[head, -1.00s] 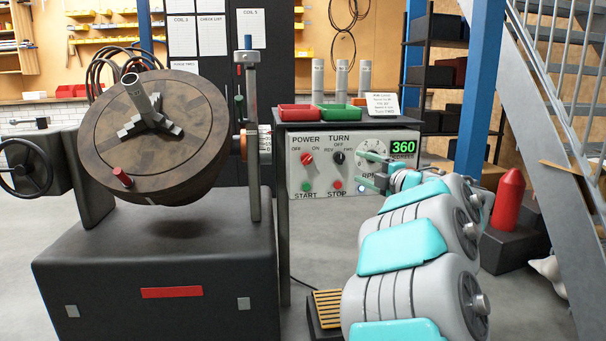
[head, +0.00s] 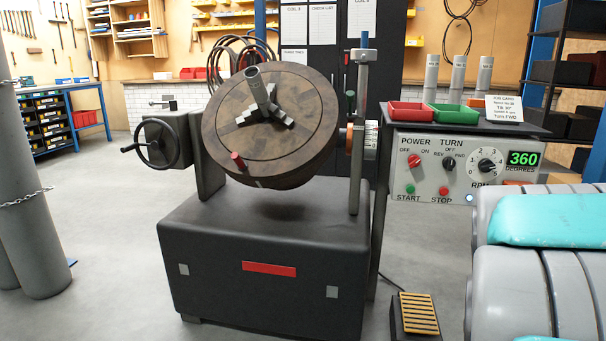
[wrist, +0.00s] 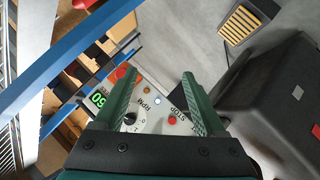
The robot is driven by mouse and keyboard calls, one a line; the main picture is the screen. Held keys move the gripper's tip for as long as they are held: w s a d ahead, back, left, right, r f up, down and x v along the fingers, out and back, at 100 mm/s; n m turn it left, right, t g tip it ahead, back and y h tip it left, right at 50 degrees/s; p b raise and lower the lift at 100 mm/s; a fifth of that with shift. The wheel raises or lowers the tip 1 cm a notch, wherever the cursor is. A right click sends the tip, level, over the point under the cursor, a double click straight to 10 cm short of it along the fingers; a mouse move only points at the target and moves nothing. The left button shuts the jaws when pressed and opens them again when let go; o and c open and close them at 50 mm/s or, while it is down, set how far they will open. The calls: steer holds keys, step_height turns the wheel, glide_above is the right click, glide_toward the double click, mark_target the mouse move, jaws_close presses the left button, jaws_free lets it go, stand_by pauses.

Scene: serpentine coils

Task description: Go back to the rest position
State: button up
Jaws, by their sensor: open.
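My gripper (wrist: 158,100) shows in the wrist view with its two green fingers spread apart and nothing between them. Behind the fingers lies the control panel (wrist: 148,92), tilted in that view, with its RPM dial and STOP button. In the head view my gripper is out of sight, and only my grey and turquoise arm links show at the lower right. The control panel (head: 465,170) there carries POWER, TURN and RPM knobs and a green display reading 360.
The coil machine (head: 275,240) with its tilted round table (head: 300,150) stands in the middle. Red (head: 407,115) and green (head: 449,117) trays and grey cylinders sit above the panel. A slatted pedal (head: 418,313) is on the floor. Floor at left is open, beside grey posts (head: 35,190).

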steer(key=s+a+f+m+g+y+p, duration=0.1)
steer(key=s+a+f+g+y, duration=0.2)
steer(key=s+a+f, duration=0.4)
steer(key=s+a+f+m+g+y, duration=0.1)
steer(key=s+a+f+g+y, duration=0.15)
steer(key=s+a+f, duration=0.4)
steer(key=s+a+f+n+g+y, duration=0.1)
steer(key=s+a+g, duration=0.3)
steer(key=s+a, duration=1.2)
steer(key=shift+a+f+n+y+b, duration=0.2)
steer(key=shift+a+n+y+b, duration=0.15)
steer(key=shift+a+y, duration=0.6)
steer(key=shift+w+g, duration=0.1)
steer(key=shift+g, duration=0.15)
